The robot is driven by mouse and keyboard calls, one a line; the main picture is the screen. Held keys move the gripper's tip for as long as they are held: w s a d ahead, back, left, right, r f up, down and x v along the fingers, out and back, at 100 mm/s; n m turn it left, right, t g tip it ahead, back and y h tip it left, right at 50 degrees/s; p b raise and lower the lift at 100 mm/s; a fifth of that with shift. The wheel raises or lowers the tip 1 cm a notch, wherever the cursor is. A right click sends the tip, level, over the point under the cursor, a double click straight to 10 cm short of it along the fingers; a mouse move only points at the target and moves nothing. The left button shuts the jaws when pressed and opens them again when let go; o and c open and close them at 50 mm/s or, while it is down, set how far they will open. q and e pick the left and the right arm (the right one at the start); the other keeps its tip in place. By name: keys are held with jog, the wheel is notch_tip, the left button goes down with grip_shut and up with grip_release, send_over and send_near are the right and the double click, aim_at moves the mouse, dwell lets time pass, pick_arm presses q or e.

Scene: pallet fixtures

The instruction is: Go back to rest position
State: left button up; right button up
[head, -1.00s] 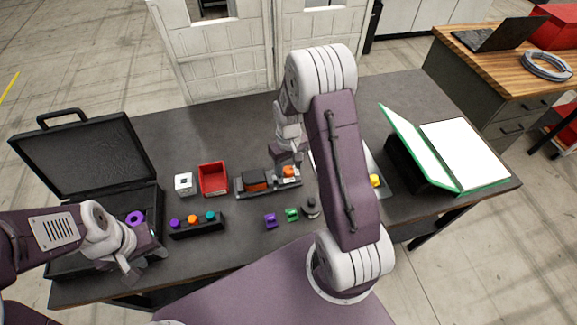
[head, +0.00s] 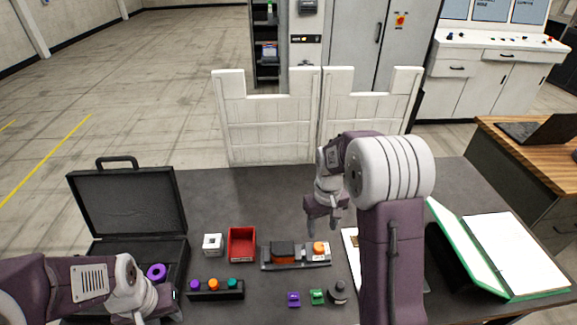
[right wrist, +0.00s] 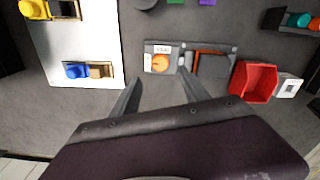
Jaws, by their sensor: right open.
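My right gripper (head: 324,226) is open and empty. It hangs in the air near the fixture (head: 296,264) with the orange round part (head: 320,248). In the right wrist view my two spread fingers (right wrist: 158,88) have nothing between them, and the orange part (right wrist: 159,62) lies beyond them. My left gripper (head: 160,299) is at the lower left, in front of the open black case (head: 130,205). Its fingers are too small and partly hidden to tell their state. A purple ring (head: 156,271) shows in the case just above it.
A red bin (head: 242,244), a white cube (head: 213,244) and a black block with coloured knobs (head: 217,291) stand on the dark table. A green binder (head: 470,255) lies open at the right. A low white wall (head: 265,125) stands behind the table.

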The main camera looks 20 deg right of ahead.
jog(key=s+a+f+t, duration=0.1)
jog(key=s+a, duration=0.6)
jog(key=s, duration=0.5)
jog(key=shift+s+a+m+b, duration=0.25)
jog(key=shift+m+b, duration=0.05)
jog(key=shift+b, duration=0.05)
jog(key=shift+s, duration=0.15)
jog(key=shift+f, duration=0.1)
